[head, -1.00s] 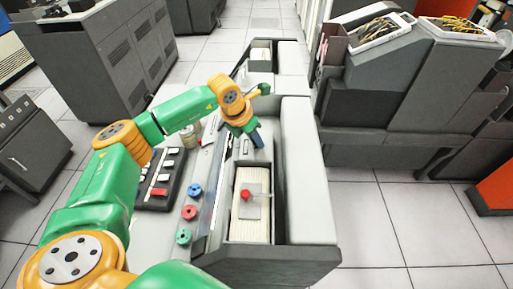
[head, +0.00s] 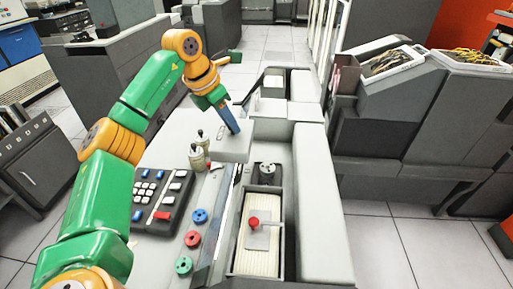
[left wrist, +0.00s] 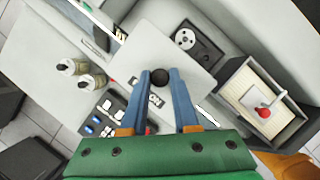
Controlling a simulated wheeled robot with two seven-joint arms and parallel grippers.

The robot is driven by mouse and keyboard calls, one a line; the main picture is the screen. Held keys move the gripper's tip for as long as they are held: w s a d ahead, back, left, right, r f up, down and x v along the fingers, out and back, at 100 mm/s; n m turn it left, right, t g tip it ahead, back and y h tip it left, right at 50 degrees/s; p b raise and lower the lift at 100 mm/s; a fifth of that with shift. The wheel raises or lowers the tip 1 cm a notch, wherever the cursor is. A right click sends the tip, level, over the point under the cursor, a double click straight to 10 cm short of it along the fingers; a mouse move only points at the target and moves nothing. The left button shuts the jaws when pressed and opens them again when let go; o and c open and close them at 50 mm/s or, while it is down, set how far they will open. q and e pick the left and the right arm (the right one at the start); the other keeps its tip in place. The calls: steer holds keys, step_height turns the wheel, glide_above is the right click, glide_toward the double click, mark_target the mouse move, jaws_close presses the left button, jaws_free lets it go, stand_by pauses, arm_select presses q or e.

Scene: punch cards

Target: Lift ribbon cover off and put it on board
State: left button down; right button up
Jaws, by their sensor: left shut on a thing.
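The ribbon cover is a flat light-grey plate (head: 231,146) with a dark round knob (left wrist: 158,76). My left gripper (head: 234,130) is shut on the knob, with its blue fingers on either side of it. The cover hangs above the machine, left of an exposed dark recess with a ribbon spool (head: 267,171), which also shows in the left wrist view (left wrist: 186,38). The board is not clearly identifiable; the pale flat top (head: 160,240) left of the machine lies beside and below the cover. My right gripper is not in view.
Two small jars with knobs (head: 199,150) stand close to the cover's left. A black keypad (head: 160,197) and several blue, red and green spools (head: 192,239) lie on the pale top. A card tray with a red-knobbed weight (head: 254,223) is in front of the recess.

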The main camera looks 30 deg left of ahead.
arm_select(q)
steer(key=a, duration=0.1)
steer(key=a+r, duration=0.1)
steer(key=a+r+p, duration=0.1)
steer(key=a, duration=0.1)
steer(key=shift+s+a, duration=0.1)
steer(key=shift+s, duration=0.25)
steer(key=shift+a+r+p, duration=0.1)
steer(key=shift+r+p, duration=0.4)
steer(key=shift+p, duration=0.05)
step_height(320, 180, up, 3)
steer(key=p, duration=0.4)
